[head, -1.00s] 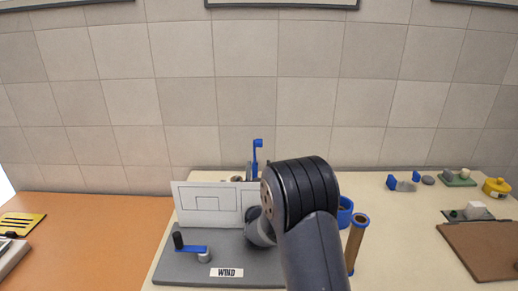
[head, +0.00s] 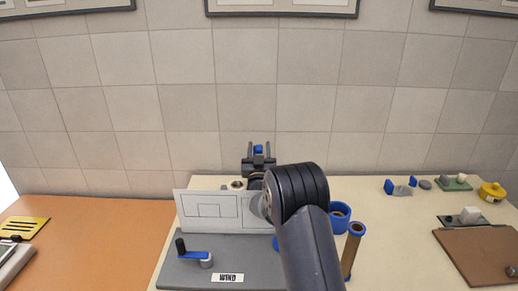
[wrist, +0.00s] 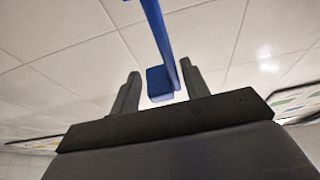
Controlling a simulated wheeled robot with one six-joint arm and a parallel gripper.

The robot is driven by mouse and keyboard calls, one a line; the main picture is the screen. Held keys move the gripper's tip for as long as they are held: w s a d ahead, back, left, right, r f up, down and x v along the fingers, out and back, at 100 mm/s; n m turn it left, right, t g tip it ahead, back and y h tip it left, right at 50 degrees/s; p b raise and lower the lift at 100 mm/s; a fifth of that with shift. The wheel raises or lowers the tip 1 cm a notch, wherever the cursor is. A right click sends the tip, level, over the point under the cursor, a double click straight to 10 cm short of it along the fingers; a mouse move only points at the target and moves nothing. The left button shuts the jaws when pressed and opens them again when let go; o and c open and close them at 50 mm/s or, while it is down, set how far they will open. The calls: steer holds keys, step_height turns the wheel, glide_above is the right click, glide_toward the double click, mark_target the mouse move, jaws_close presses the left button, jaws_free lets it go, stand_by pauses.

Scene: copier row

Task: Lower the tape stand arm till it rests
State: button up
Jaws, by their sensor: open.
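The tape stand arm is a blue bar with a blocky blue end (head: 258,149). In the head view only its top shows, behind the white panel; its lower part is hidden by my gripper and arm. In the wrist view the blue bar (wrist: 163,35) runs in from the top edge, and its blue block (wrist: 160,82) sits between my fingers. My gripper (head: 259,152) is open, with one finger on each side of the blue end. In the wrist view (wrist: 160,72) gaps show between the block and the fingers, mainly on the left.
A grey base (head: 250,256) labelled WIND carries a blue-handled crank (head: 190,254) and a white panel (head: 200,209). A blue ring (head: 340,213) and a brown tube (head: 353,250) stand to the right. A brown board (head: 480,255) and small items lie farther right. A tiled wall is behind.

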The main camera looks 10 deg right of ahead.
steer(key=c, duration=0.6)
steer(key=shift+a+n+b, duration=0.15)
steer(key=shift+n+b, duration=0.15)
steer(key=shift+b, duration=0.3)
steer(key=a+f+n+y+b, duration=0.1)
steer(key=a+n+y+b, duration=0.1)
steer(key=n+b, duration=0.3)
steer(key=w+a+f+n+g+y+b, duration=0.1)
steer(key=a+n+y+b, duration=0.2)
steer(key=n+b, duration=0.2)
steer(key=a+f+n+g+y+b, duration=0.1)
steer(key=a+n+y+b, duration=0.1)
steer(key=n+b, duration=0.3)
steer(key=shift+w+a+f+n, duration=0.2)
steer(key=shift+w+n, duration=0.05)
steer(key=shift+n, duration=0.35)
steer(key=shift+w+a+f+n+g+y+b, duration=0.1)
steer(key=shift+a+f+n+g+y+b, duration=0.2)
steer(key=shift+n, duration=0.35)
steer(key=shift+s+a+f+n+g+h+b, duration=0.1)
steer(key=shift+f+n+g+b, duration=0.25)
steer(key=shift+n+b, duration=0.25)
steer(key=shift+w+a+f+n+g+y+b, duration=0.1)
steer(key=shift+a+f+n+g+y+b, duration=0.2)
steer(key=shift+n, duration=0.45)
steer(key=shift+d, duration=0.1)
